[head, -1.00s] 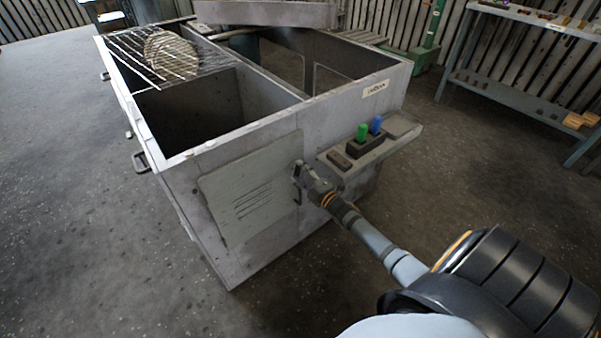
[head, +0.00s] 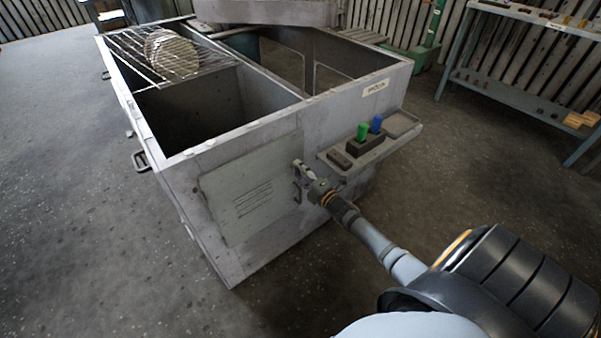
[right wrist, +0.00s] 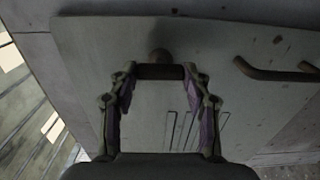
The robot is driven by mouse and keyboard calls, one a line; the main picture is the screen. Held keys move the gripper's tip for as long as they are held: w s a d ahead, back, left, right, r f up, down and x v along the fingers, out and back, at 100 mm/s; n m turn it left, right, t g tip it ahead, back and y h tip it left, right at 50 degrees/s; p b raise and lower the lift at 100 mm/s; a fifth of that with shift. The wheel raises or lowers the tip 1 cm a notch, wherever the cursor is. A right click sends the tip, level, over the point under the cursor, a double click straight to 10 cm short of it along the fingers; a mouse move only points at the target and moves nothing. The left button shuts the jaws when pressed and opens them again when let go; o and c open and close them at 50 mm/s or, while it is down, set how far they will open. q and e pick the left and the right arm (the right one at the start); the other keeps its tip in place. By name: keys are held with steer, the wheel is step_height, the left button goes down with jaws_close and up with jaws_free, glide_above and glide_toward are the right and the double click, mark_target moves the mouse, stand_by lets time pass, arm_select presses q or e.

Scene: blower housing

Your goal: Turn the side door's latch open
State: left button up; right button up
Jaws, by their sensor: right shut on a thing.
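The side door (head: 243,192) is a pale grey panel with slanted vent slots, set in the near wall of the grey housing. It looks closed. My right gripper (head: 304,180) is at the door's right edge, where the latch is mostly hidden behind the fingers in the head view. In the right wrist view, my right gripper (right wrist: 160,85) has a finger on each side of the latch (right wrist: 160,72), a short dark bar with a round pivot. The fingers are shut on its two ends. The door (right wrist: 85,62) shows behind them. My left gripper is not in view.
A small shelf (head: 345,168) with a green and a blue knob juts out just right of my right gripper. A bar handle (right wrist: 275,73) shows beside the latch in the right wrist view. The housing (head: 225,140) is open on top. The floor in front is clear.

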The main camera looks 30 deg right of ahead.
steer(key=o, duration=1.1)
steer(key=shift+o, duration=0.3)
steer(key=s, duration=1.2)
steer(key=shift+d, duration=0.45)
